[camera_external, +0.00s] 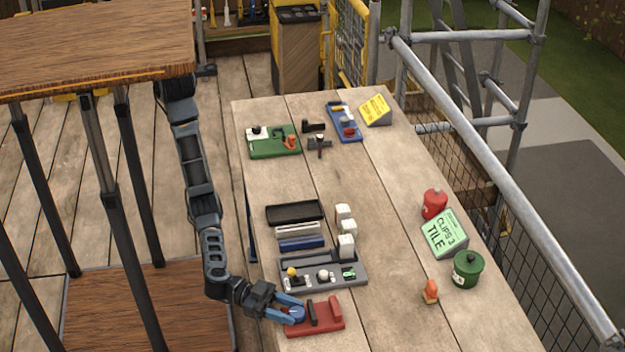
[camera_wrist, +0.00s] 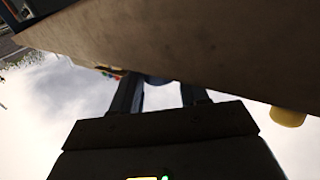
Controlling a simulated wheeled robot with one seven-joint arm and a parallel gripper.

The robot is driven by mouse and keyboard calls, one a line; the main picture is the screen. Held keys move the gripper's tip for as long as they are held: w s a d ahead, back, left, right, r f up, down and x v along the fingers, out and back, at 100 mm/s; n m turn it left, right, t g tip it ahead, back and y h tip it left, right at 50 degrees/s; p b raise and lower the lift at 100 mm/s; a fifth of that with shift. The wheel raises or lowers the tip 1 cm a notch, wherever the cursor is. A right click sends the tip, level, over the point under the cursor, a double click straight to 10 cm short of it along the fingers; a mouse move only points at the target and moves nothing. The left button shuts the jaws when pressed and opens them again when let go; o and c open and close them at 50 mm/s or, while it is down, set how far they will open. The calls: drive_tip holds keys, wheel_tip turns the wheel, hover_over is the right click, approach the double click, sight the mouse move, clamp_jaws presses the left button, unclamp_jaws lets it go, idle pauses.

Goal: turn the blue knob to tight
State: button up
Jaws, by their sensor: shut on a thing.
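The blue knob (camera_external: 296,314) sits at the left end of a red base (camera_external: 328,325) near the front of the bench in the external view. The base also carries a dark upright bar and a raised red block at its right end. My gripper (camera_external: 293,308) reaches in from the left, its blue fingers shut around the knob. In the wrist view, my fingers (camera_wrist: 160,95) point up the picture towards a dark round shape between them, mostly hidden by a large brown surface. I cannot read the knob's marking or its turn position.
A grey tray (camera_external: 322,284) with a yellow ball, a white ball and a green piece lies just behind the red base. White blocks (camera_external: 347,228) stand behind it. A green sign (camera_external: 444,233), red and green canisters and a small orange piece (camera_external: 430,291) stand at the right.

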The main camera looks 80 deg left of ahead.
drive_tip(key=shift+w+a+m+g+h, duration=0.1)
drive_tip(key=shift+m+g+h, duration=0.5)
drive_tip(key=shift+m+h, duration=0.1)
drive_tip(key=o, duration=1.1)
drive_tip(key=shift+c, duration=0.2)
